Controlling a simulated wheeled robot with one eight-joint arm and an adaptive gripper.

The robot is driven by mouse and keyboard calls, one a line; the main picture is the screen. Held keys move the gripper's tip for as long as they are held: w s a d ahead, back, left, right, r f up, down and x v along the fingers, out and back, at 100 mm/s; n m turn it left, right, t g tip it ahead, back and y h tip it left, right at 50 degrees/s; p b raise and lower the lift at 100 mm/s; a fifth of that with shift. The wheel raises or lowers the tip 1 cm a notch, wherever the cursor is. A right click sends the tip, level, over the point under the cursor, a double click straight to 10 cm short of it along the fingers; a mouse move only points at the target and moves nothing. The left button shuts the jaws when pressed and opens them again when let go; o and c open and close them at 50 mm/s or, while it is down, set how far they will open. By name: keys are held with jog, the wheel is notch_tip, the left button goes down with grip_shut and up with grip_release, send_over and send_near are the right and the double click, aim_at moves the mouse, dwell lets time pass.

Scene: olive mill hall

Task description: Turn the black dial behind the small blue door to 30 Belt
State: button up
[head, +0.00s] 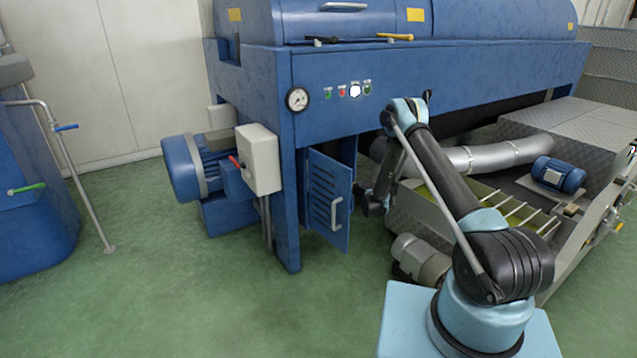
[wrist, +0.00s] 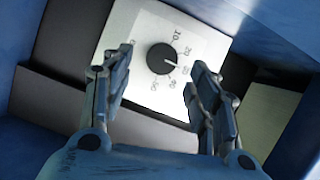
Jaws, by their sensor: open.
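The black dial (wrist: 161,59) is round and sits on a light plate (wrist: 196,32) with a ring of printed numbers, in the wrist view. Its white pointer line points right and slightly down, toward a blurred number that looks like 30. The word Belt is not readable. My gripper (wrist: 163,63) is open, with one finger on each side of the dial in the picture; I see no contact. The small blue door (head: 329,200) stands open in the head view, with louvres and a grey handle. The dial and my fingertips are hidden there.
Blue cabinet walls (wrist: 290,35) flank the plate closely. In the head view, a gauge (head: 297,99) and several small buttons are above the door. A grey switch box (head: 258,160) and blue motor (head: 184,168) are to its left. Green floor is clear in front.

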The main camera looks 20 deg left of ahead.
jog(key=v, duration=0.8)
jog(key=shift+d, duration=0.15)
